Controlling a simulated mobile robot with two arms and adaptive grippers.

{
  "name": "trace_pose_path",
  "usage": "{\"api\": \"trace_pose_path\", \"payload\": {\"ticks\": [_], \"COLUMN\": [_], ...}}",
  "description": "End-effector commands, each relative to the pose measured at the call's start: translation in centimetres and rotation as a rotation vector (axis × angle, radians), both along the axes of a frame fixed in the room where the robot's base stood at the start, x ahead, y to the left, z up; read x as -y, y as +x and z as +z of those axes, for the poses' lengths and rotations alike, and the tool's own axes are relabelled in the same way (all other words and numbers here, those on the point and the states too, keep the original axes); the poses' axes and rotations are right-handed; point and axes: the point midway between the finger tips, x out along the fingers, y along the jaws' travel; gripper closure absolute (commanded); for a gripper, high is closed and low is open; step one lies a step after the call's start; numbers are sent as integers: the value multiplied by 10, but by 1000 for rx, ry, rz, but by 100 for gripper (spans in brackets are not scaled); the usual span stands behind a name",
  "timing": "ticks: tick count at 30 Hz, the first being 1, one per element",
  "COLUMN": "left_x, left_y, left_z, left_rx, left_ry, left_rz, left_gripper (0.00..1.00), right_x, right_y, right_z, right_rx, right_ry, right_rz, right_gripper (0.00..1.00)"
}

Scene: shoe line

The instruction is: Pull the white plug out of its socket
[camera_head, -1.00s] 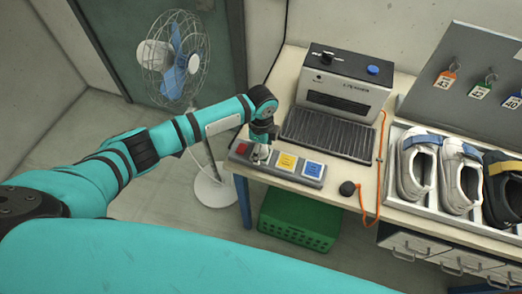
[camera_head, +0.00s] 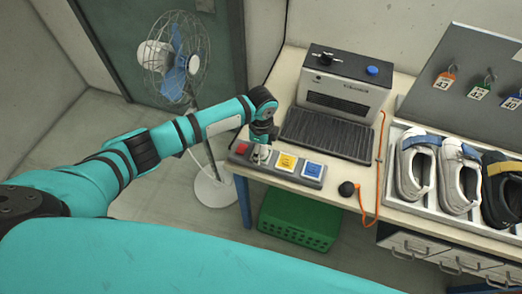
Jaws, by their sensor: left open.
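A grey power strip (camera_head: 283,175) lies along the front left edge of the table. It carries a red switch at its left end and a yellow (camera_head: 287,162) and a blue (camera_head: 313,169) square further right. My left gripper (camera_head: 261,152) points down over the strip, between the red switch and the yellow square. It is open. A small pale thing at its fingertips may be the white plug, but it is mostly hidden by the gripper, and I cannot tell whether the fingers are around it. My right gripper is not in view.
A white machine (camera_head: 345,88) with a dark grille stands behind the strip. A black bulb on an orange cable (camera_head: 364,205) lies to its right. Shoes sit in a tray (camera_head: 425,204) at the right. A green crate (camera_head: 300,222) is below, and a fan (camera_head: 174,60) stands at the left.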

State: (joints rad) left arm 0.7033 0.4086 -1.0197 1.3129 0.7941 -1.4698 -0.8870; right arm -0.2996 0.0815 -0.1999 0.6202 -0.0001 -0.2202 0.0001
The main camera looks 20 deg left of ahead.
Motion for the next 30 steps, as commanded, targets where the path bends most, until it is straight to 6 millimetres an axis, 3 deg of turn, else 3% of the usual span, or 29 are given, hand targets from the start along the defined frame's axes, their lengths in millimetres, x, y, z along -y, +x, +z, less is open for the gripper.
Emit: {"api": "trace_pose_path", "payload": {"ticks": [14, 30], "left_x": [0, 0], "left_y": [0, 0], "left_z": [0, 0], "left_rx": [0, 1], "left_ry": [0, 0], "left_rz": [0, 0], "left_gripper": [34, 100], "right_x": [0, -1], "right_y": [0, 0], "right_z": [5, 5], "right_rx": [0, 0], "right_ry": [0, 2], "right_rz": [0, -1], "right_gripper": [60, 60]}}
